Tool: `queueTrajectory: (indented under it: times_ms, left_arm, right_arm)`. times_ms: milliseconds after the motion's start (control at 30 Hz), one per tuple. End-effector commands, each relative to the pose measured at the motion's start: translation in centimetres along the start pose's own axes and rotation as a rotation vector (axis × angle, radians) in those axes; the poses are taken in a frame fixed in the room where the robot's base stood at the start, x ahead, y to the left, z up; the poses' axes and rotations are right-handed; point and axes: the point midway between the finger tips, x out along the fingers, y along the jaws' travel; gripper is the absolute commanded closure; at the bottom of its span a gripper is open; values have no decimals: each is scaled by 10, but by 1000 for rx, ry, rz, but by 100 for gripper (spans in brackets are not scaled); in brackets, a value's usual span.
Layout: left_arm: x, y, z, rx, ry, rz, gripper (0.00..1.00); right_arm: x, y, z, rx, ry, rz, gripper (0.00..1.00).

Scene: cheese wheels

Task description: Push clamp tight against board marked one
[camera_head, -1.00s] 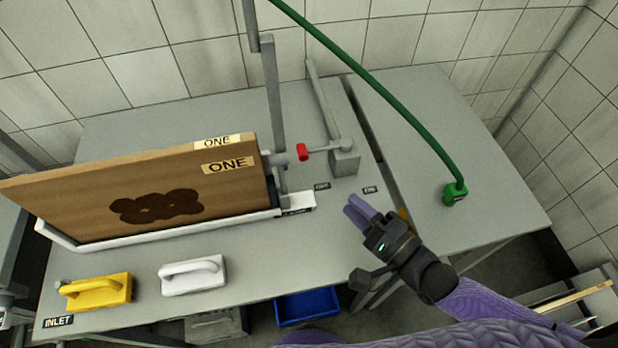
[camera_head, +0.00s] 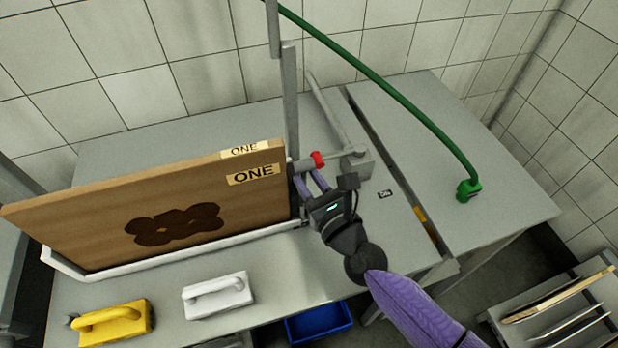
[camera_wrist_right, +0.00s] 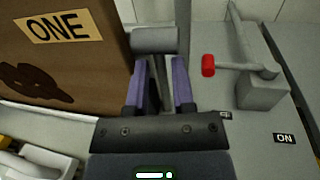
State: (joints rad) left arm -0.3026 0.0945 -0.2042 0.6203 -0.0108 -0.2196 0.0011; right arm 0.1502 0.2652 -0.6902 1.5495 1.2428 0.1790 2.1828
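The wooden board marked ONE (camera_head: 95,200) stands on edge in a white tray (camera_head: 180,245) at left; it also shows in the right wrist view (camera_wrist_right: 95,65). The clamp appears to be the grey cylinder (camera_head: 299,165) on a post at the board's right end; it also shows in the wrist view (camera_wrist_right: 155,40). I cannot tell whether it touches the board. My right gripper (camera_head: 309,181) is just in front of the clamp. Its purple fingers are apart, with a grey bar visible between or behind them; no hold is visible. My left gripper is not in view.
A red-tipped lever on a grey block (camera_head: 356,165) stands just right of the clamp. A white-handled tool (camera_head: 218,296) and a yellow one (camera_head: 115,325) lie in front of the board. A green hose (camera_head: 420,115) arches behind, and a blue bin (camera_head: 320,322) sits below the table.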

Motion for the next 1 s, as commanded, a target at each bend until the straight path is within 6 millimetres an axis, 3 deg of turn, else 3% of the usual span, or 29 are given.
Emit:
queueTrajectory:
  times_ms: [300, 467, 1000]
  left_arm:
    - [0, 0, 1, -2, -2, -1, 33]
    - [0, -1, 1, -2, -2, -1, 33]
    - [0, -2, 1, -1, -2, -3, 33]
  right_arm:
    - [5, 0, 0, -2, 0, 0, 70]
    - [4, 0, 0, -2, 0, 0, 100]
    - [4, 0, 0, -3, 1, 0, 100]
